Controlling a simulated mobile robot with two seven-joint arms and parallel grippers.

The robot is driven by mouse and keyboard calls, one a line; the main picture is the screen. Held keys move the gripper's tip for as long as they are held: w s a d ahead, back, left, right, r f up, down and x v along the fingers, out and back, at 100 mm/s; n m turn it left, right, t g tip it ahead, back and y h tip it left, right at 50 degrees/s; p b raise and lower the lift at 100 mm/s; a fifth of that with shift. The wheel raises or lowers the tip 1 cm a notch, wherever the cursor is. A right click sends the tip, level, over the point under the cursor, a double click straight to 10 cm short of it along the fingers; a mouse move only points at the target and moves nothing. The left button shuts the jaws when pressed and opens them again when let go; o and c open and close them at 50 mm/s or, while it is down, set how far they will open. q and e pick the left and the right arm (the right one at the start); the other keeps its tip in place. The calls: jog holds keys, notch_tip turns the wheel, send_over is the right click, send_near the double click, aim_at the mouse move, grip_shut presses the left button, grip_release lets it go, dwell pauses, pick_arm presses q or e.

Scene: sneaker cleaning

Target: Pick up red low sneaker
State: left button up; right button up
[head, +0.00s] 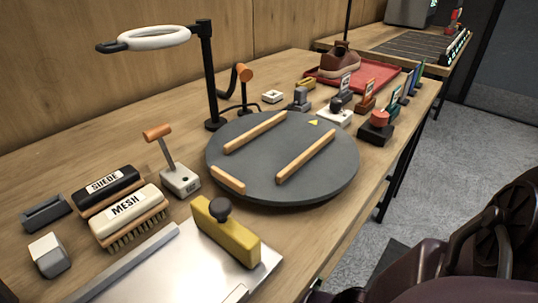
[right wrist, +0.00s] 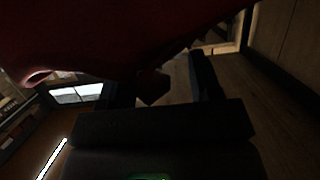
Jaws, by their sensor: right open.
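The red low sneaker (head: 340,60), brownish red with a pale sole, sits upright on a red tray (head: 393,72) at the far end of the workbench. My right gripper (right wrist: 170,80) shows dark in the right wrist view, with its fingers apart and nothing seen between them. It is away from the sneaker, which I cannot make out in that view. My left gripper is in neither view.
A grey turntable (head: 240,178) with wooden bars fills the bench middle. A ring lamp on a black stand (head: 209,80) rises behind it. Small labelled stands and a red-topped block (head: 378,127) lie before the tray. Brushes (head: 129,213) and a yellow-handled tool (head: 227,232) are nearer.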

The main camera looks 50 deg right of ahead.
grip_shut()
jog(key=shift+r, duration=0.1)
dwell(0.3)
